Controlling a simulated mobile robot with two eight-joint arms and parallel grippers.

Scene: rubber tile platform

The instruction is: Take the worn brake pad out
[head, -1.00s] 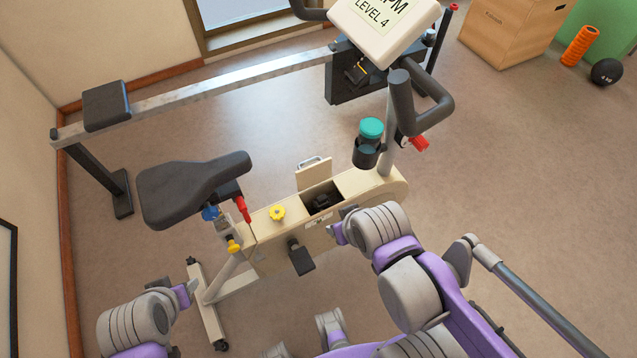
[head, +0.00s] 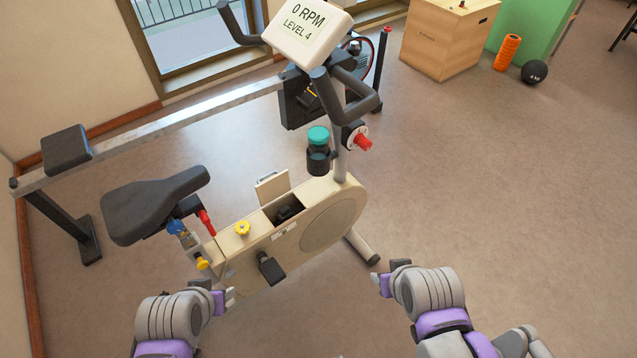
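The exercise bike (head: 322,212) stands in front of me with a beige body. A hatch in its top is open, with its lid (head: 272,183) raised at the back. A dark block (head: 286,213) sits inside the hatch opening; I cannot tell whether it is the worn brake pad. My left gripper (head: 229,298) is in front of the bike's lower left, apart from it. My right gripper (head: 374,284) is to the right of the bike body, over the floor, apart from it. Nothing shows in either gripper; their finger gaps are too small to judge.
A pedal (head: 270,268) sticks out toward me. The seat (head: 150,205), bottle (head: 318,152) and red knob (head: 363,143) surround the hatch. A rowing machine rail (head: 190,120) runs behind.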

